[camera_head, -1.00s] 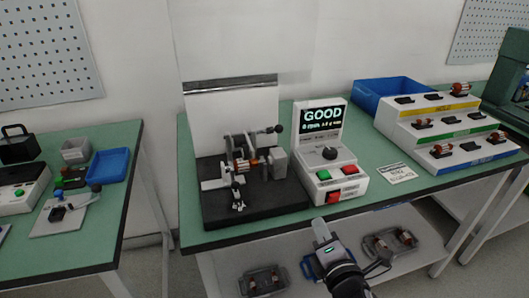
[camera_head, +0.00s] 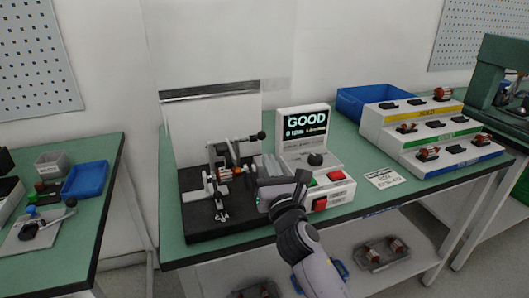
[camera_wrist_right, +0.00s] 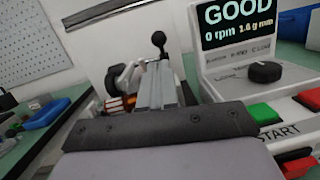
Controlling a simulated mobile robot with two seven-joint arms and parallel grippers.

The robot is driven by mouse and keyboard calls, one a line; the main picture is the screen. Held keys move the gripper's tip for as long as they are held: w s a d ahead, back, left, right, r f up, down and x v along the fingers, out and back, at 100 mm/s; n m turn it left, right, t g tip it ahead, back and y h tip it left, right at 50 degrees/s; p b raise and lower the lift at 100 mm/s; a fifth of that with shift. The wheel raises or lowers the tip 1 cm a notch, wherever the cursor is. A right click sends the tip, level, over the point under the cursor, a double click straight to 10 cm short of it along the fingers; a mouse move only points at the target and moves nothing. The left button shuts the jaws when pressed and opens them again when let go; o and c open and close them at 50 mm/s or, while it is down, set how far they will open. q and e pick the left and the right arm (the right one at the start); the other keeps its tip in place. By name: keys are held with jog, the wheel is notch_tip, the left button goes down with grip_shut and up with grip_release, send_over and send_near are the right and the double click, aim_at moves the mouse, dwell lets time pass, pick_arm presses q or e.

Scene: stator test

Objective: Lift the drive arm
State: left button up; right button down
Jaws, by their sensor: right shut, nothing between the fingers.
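The drive arm (camera_head: 248,138) is a grey lever with a black ball knob, on the black-based test rig (camera_head: 200,229). It stands raised behind the rotor, with the knob to the right. The knob also shows in the right wrist view (camera_wrist_right: 158,38). A rotor with copper-coloured windings (camera_head: 226,174) sits in the rig. My right gripper (camera_head: 266,165) is at the rig's right side, just below and in front of the knob. Its fingers (camera_wrist_right: 157,82) are shut and empty, apart from the knob in the picture. My left gripper is out of view.
The tester (camera_head: 316,165) stands right beside my right gripper; its screen reads GOOD, 0 rpm. A label card (camera_head: 382,178) lies right of it. A stepped rack (camera_head: 430,135) with rotors and a blue bin (camera_head: 372,99) stand farther right. A blue tray (camera_head: 85,181) is on the left table.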

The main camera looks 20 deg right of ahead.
jog(key=shift+w+d+r, duration=0.1)
jog(key=shift+w+r, duration=0.15)
jog(key=shift+w, duration=0.85)
jog(key=shift+w+r, duration=0.2)
jog(key=shift+w, duration=0.9)
jog(key=shift+r, duration=0.35)
